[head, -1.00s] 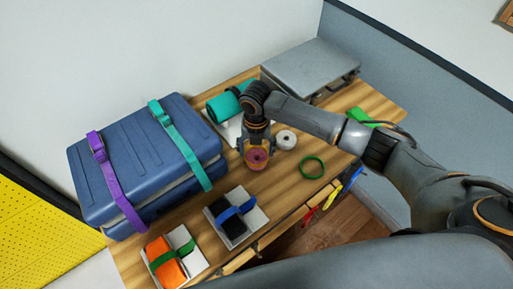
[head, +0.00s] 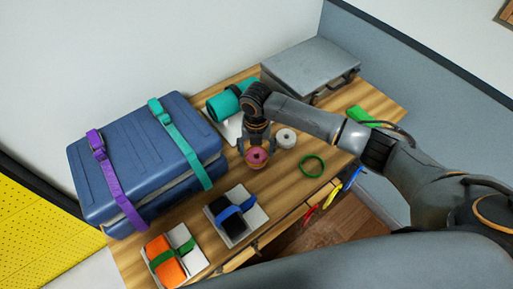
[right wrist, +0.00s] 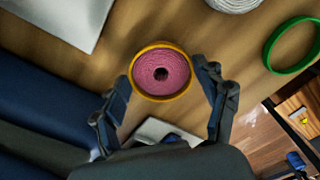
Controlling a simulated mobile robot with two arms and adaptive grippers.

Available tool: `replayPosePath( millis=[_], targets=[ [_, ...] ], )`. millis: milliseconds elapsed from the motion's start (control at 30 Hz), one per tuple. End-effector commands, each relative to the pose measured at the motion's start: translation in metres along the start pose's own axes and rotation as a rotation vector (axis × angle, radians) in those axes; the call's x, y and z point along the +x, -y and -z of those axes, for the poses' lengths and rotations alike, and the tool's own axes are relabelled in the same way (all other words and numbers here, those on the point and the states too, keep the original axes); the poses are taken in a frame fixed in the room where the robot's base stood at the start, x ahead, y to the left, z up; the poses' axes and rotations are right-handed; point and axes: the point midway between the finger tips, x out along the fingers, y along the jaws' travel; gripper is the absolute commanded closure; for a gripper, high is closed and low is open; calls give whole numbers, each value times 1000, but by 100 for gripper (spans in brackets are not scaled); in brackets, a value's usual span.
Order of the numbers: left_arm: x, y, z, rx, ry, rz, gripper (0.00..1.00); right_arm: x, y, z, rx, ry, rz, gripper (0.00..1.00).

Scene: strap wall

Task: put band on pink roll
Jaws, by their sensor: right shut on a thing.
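The pink roll (right wrist: 162,72) stands end-up on the wooden table, its round face and dark centre hole towards the right wrist camera. It also shows in the head view (head: 257,155). A yellow-orange band (right wrist: 150,96) rings the roll in the right wrist view. How far down the roll it sits is hard to tell. My right gripper (right wrist: 162,85) reaches down over the roll, its fingers on opposite sides, shut on the band. In the head view the right gripper (head: 257,146) partly covers the roll. My left gripper is not in view.
A white roll (head: 286,138) and a green ring (head: 312,166) lie to the right. A strapped blue suitcase (head: 140,160) stands left. A teal roll (head: 222,106) and a grey case (head: 310,68) are behind. Black (head: 228,220) and orange (head: 163,262) strapped bundles lie in front.

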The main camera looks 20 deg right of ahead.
Motion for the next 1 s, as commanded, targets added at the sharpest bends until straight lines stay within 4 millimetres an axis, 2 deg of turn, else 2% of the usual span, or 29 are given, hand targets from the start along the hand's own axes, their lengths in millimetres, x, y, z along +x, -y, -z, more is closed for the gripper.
replayPosePath(
  millis=[1000],
  targets=[
    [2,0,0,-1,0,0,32,9,0,0,-1,0,-1,37]
  ],
)
